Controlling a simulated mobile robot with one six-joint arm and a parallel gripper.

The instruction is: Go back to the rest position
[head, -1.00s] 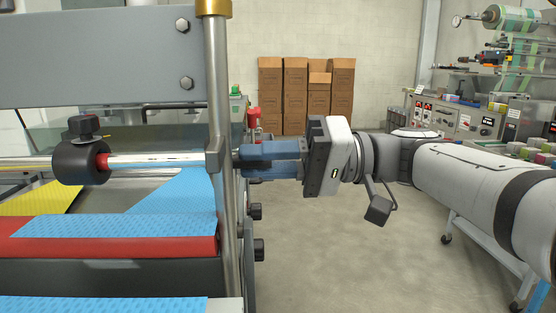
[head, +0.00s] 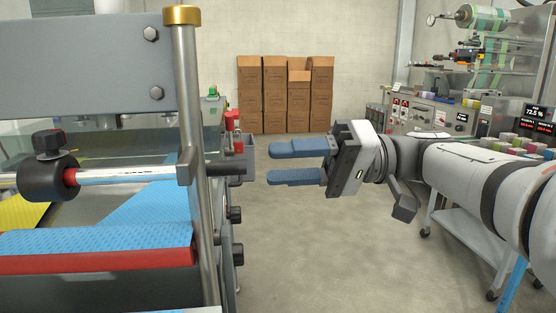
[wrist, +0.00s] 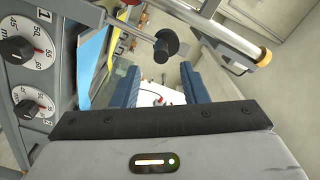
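My gripper (head: 298,162) is open and empty in the head view, its two blue fingers apart and pointing left. It hangs in free air to the right of the machine, clear of the dark bar end (head: 230,168) that sticks out past the upright steel post (head: 190,150). In the wrist view my gripper (wrist: 158,82) also shows its two blue fingers spread with nothing held between them. The shaft with the black knob (head: 48,178) lies across the machine on the left, over the blue cloth (head: 130,242).
Brown cardboard boxes (head: 285,95) stand at the back wall. A control bench (head: 440,118) and a wheeled cart (head: 470,235) are at the right, behind my arm. The grey floor (head: 330,250) between machine and cart is clear. Dials (wrist: 22,48) show in the wrist view.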

